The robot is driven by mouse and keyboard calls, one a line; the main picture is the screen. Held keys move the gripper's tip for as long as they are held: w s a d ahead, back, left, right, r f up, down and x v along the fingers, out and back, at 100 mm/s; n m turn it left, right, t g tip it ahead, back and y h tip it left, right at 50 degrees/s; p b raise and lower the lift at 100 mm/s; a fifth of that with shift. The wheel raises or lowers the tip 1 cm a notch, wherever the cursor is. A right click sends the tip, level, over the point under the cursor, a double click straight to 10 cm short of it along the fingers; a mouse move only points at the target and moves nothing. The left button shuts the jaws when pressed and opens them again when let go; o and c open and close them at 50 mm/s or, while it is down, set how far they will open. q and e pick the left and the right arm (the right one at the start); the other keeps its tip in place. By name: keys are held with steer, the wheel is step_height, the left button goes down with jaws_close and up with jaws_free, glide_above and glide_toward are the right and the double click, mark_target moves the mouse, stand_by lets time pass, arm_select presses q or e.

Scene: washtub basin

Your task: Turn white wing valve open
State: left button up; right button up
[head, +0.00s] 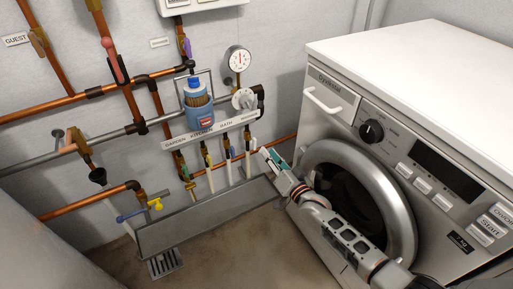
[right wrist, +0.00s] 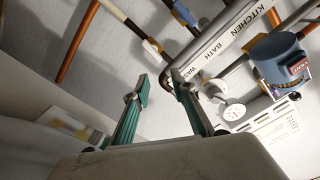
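The white wing valve (right wrist: 149,48) seems to be the pale handle on a brass fitting beside the WASHER end of the manifold in the right wrist view. In the head view that valve (head: 247,139) is small, below the manifold's right end. My right gripper (head: 268,155) is below and slightly right of it, near the washing machine door. In the right wrist view its two teal fingers (right wrist: 157,80) are apart with nothing between them. The valve lies beyond the fingertips, not touched. My left gripper is not in view.
The labelled manifold (head: 210,132) carries other valves to the left. A blue canister (head: 199,112), white round knob (head: 243,98) and gauge (head: 238,58) are above it. The washing machine (head: 400,130) stands close on the right. A grey trough (head: 205,220) runs below.

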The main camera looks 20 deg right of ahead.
mark_target(255, 146)
steer(key=w+f+n+b, duration=0.1)
steer(key=w+n, duration=0.1)
steer(key=w+a+f+n+b, duration=0.1)
steer(key=w+n, duration=0.1)
steer(key=w+a+f+n+b, duration=0.1)
steer(key=w+f+n+b, duration=0.1)
steer(key=shift+w, duration=0.4)
steer(key=shift+w+r, duration=0.25)
steer(key=shift+w, duration=0.3)
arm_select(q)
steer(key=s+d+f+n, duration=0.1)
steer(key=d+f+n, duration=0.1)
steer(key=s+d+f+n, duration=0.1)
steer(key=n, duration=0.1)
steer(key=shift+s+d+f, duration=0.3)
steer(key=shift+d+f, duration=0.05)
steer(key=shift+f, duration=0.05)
arm_select(e)
steer(key=shift+w+r, duration=0.2)
steer(key=shift+r, duration=0.05)
steer(key=shift+n, duration=0.3)
jaws_close()
